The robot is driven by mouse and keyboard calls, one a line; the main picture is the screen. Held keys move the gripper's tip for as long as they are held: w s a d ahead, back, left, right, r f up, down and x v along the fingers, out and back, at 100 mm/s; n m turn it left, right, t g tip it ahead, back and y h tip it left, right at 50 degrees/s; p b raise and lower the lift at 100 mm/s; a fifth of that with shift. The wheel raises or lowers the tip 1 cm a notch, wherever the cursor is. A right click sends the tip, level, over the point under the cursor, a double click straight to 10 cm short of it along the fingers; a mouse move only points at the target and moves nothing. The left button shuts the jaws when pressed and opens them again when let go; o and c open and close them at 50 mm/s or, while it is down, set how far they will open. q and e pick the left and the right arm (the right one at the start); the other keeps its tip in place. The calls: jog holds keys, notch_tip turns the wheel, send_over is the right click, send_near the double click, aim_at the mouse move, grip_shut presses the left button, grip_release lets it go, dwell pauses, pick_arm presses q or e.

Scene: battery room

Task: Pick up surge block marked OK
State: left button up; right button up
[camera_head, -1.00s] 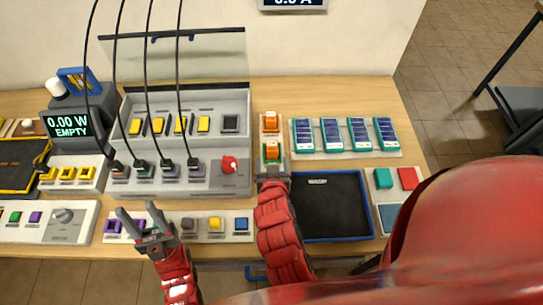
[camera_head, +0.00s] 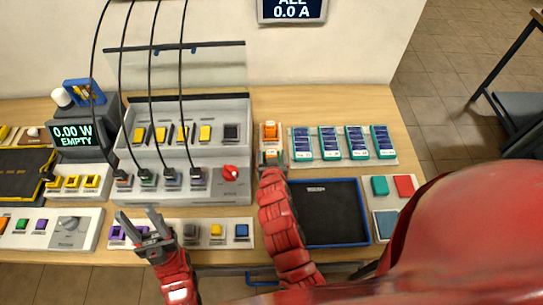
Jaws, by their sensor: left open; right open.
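An orange block (camera_head: 269,131) stands on a pale narrow holder left of the row of teal-and-blue blocks. A second block (camera_head: 270,157) is just in front of it, partly covered by my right gripper (camera_head: 271,164). I cannot read OK on either one, so I cannot tell which is the marked surge block. My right gripper is open, with its fingertips at the front block; whether they touch it is hidden. My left gripper (camera_head: 140,223) is open and empty above the front strip of coloured blocks (camera_head: 203,232).
The grey test bench (camera_head: 225,196) with a red knob and hanging black cables stands left of the holder. A black tray with a blue rim (camera_head: 369,212) lies right of my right gripper. Several teal-and-blue blocks (camera_head: 329,142) sit behind it. A wall display hangs above.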

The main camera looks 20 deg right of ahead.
grip_shut()
dwell(0.4)
jog(key=shift+r, duration=0.1)
